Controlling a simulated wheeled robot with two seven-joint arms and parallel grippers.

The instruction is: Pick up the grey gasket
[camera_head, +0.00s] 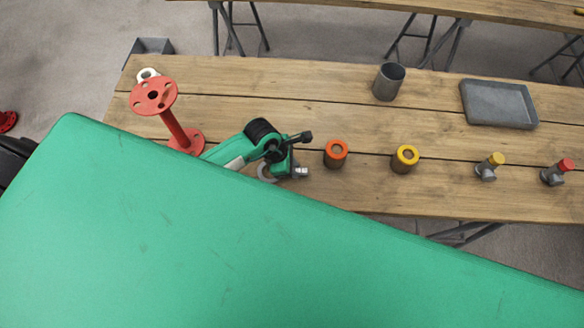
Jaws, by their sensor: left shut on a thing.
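My left gripper (286,172) is green and black and reaches in low over the wooden table, left of the orange-topped cup. It is shut on the grey gasket (263,172), a pale grey ring that shows only in part at the gripper's left side. The rest of the ring is hidden by the gripper. I cannot tell whether the ring touches the table. My right gripper is not in view.
On the table (330,92) stand a red flanged pipe (177,130) with a pale ring (148,74) behind it, a grey cup (388,82), a grey tray (498,104), orange-topped (336,154) and yellow-topped (404,159) cups, and yellow-capped (488,167) and red-capped (557,173) fittings.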

